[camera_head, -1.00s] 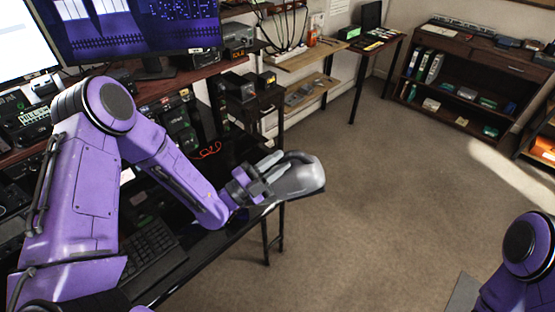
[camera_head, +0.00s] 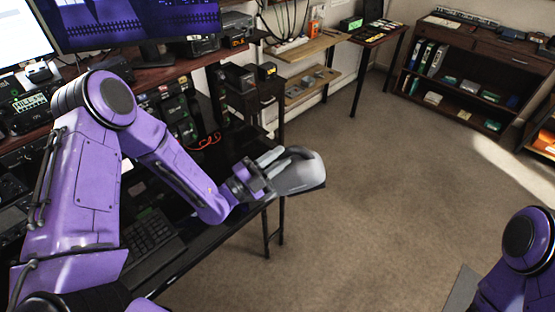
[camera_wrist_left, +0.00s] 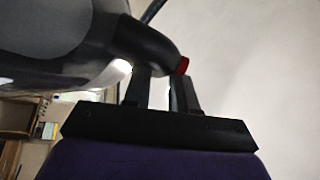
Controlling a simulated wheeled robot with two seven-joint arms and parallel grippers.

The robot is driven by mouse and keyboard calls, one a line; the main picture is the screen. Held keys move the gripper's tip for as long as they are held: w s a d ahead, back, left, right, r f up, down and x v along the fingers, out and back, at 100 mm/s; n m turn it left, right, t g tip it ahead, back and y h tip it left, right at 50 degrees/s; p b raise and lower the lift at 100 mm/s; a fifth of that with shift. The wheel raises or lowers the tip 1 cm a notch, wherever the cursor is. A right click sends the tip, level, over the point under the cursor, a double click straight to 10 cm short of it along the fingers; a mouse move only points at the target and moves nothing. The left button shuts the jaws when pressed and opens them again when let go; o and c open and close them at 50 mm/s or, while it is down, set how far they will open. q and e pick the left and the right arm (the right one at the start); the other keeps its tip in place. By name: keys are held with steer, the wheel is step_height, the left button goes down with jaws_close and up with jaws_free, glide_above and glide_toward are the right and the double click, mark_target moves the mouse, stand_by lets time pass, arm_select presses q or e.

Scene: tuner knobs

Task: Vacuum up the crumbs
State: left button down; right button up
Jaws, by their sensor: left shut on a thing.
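My left gripper (camera_head: 262,172) is shut on a grey handheld vacuum (camera_head: 300,176), holding it by its dark handle at the right end of the black desk. The vacuum's wide body points to the right, past the desk's edge and over the carpet in the head view. In the left wrist view, my left gripper's dark fingers (camera_wrist_left: 163,92) are around the handle of the vacuum (camera_wrist_left: 60,45), and a small red part shows beside them. I cannot make out any crumbs. My right gripper is out of view; only a purple part of my right arm shows at the lower right.
The glossy black desk (camera_head: 215,238) holds a dark keyboard (camera_head: 150,236) and an orange cable (camera_head: 209,141). Monitors and radio gear stand behind it. A dark bookshelf (camera_head: 470,75) stands at the far right. The carpet (camera_head: 380,200) in the middle is clear.

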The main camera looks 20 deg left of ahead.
mark_target(286, 153)
arm_select(q)
steer(key=shift+r, duration=0.15)
steer(key=shift+w+d+b, duration=0.35)
steer(key=shift+w+b, duration=0.05)
steer(key=shift+w, duration=0.4)
steer(key=shift+w+d+b, duration=0.35)
steer(key=shift+w, duration=0.4)
steer(key=shift+w+d+b, duration=0.15)
steer(key=shift+w+d, duration=0.05)
steer(key=shift+w, duration=0.3)
steer(key=shift+w+d+b, duration=0.15)
steer(key=shift+w+d, duration=0.05)
steer(key=shift+w, duration=0.3)
steer(key=shift+w+d+b, duration=0.35)
steer(key=shift+w+b, duration=0.05)
steer(key=shift+w, duration=0.45)
steer(key=shift+w+d+b, duration=0.4)
steer(key=shift+w, duration=0.5)
steer(key=shift+w+d+b, duration=0.35)
steer(key=shift+w+b, duration=0.05)
steer(key=shift+w, duration=0.45)
